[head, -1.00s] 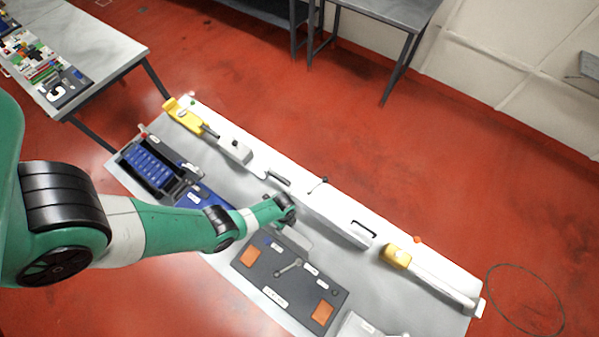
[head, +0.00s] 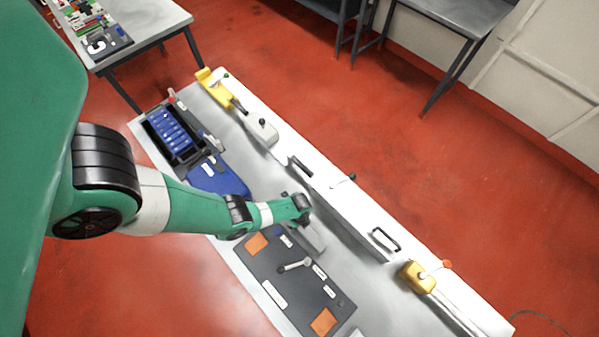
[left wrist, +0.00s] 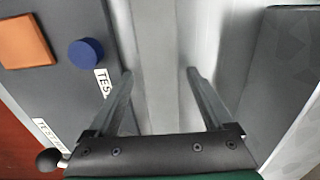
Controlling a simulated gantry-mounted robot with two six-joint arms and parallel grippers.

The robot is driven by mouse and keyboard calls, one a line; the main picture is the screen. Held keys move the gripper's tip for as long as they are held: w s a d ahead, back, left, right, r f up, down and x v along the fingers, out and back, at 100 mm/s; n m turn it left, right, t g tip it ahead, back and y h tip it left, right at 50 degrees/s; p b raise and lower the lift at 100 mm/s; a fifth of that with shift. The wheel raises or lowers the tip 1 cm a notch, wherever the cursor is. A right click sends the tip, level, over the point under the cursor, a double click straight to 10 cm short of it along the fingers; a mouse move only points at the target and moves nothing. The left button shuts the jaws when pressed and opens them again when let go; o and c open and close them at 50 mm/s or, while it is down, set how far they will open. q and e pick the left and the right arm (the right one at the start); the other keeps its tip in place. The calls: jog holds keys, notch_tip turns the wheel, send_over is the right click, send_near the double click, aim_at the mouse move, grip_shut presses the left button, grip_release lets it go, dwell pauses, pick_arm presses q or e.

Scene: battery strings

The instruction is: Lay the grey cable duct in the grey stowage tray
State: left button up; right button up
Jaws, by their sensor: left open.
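The grey cable duct (left wrist: 160,40) shows in the left wrist view as a long pale bar. It runs up the picture between the two fingers of my left gripper (left wrist: 158,74), which are open with gaps on both sides. In the head view the left gripper (head: 304,218) is over the middle of the bench, and a short pale grey part of the duct (head: 313,239) shows just beyond it. The rest is hidden by my arm. A pale grey edge at the bottom of the head view may be the stowage tray; I cannot tell. My right gripper is not in view.
A dark board (head: 262,271) with orange pads lies beside the duct. A long white raised ledge (head: 335,205) with black handles runs along the bench's far side. A blue cell pack (head: 170,132) and a yellow tool (head: 418,278) stand at opposite ends.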

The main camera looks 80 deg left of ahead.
pick_arm(q)
jog(key=shift+f, duration=0.25)
grip_shut()
dwell(0.4)
